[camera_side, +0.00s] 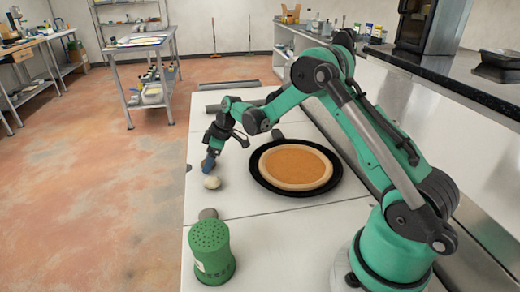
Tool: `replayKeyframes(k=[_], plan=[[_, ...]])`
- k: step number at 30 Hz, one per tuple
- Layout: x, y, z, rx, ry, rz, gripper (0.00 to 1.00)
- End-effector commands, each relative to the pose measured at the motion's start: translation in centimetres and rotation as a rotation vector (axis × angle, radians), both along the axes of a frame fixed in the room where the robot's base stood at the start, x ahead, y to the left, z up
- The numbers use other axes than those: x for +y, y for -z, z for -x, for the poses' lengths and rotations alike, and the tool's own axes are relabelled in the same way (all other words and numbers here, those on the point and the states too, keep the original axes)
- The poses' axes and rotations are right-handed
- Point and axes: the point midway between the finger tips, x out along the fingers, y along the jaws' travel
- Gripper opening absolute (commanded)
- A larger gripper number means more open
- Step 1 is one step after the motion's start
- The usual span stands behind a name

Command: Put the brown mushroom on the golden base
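The golden base (296,164) is a round, orange-gold disc with a pale crust rim. It lies in a black round pan (336,178) on the white counter. A small pale beige, rounded thing (212,182), which may be the mushroom, sits on the counter left of the pan. My gripper (208,164) points down just above it, with a bluish tip close to its top. I cannot tell whether they touch. The finger gap is too small to make out. A small grey-brown round thing (208,214) lies nearer the camera, partly behind the green shaker; I cannot tell what it is.
The green perforated shaker (210,246) stands upright at the counter's near left. A small dark thing (188,168) is at the counter's left edge. Bare counter (290,222) lies in front of the pan.

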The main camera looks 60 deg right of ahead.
Motion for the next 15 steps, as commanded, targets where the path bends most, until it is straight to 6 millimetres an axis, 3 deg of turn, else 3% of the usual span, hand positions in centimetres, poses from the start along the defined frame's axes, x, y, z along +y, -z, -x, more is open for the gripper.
replayKeyframes(k=[1, 6, 15], plan=[[0.0, -0.01, 0.0, 0.0, 0.0, 0.0, 0.45], [0.0, -0.02, 0.01, 0.0, 0.0, 0.0, 0.02], [-0.01, -0.12, 0.0, 0.0, 0.0, 0.0, 0.0]])
